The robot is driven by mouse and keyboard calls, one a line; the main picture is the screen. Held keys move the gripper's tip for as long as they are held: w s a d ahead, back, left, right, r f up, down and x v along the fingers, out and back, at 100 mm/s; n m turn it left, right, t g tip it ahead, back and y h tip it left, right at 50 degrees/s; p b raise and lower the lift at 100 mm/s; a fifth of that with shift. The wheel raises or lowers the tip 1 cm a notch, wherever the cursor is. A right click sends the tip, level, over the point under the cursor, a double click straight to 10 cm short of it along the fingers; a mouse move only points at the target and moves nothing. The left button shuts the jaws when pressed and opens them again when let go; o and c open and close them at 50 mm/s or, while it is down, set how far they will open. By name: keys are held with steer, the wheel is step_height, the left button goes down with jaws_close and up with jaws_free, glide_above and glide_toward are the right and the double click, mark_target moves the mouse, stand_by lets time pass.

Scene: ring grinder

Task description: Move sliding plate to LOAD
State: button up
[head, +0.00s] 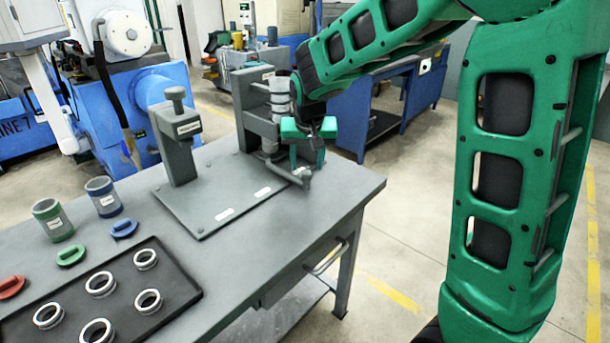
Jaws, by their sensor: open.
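The ring grinder stands on the grey bench. Its flat grey base plate (205,207) carries a few small white labels whose text I cannot read. A post with a labelled block (178,130) rises at its left and a taller column (243,100) at its back right. A grey part with a bar-like handle (303,180) sits low at the right end, below the column; it may be the sliding plate, but I cannot tell for certain. My gripper (307,164) is open, pointing down just above this handle. Contact is not clear, and my gripper hides part of the grinder.
A black tray (185,287) with several metal rings lies at the bench's front left. A green cup (52,220), a blue cup (103,197) and red, green and blue handled pieces stand near it. The bench top (285,240) right of the tray is clear.

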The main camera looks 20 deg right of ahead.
mark_target(307, 172)
steer(key=shift+x, duration=3.1)
steer(key=shift+s+d, duration=0.1)
jaws_close()
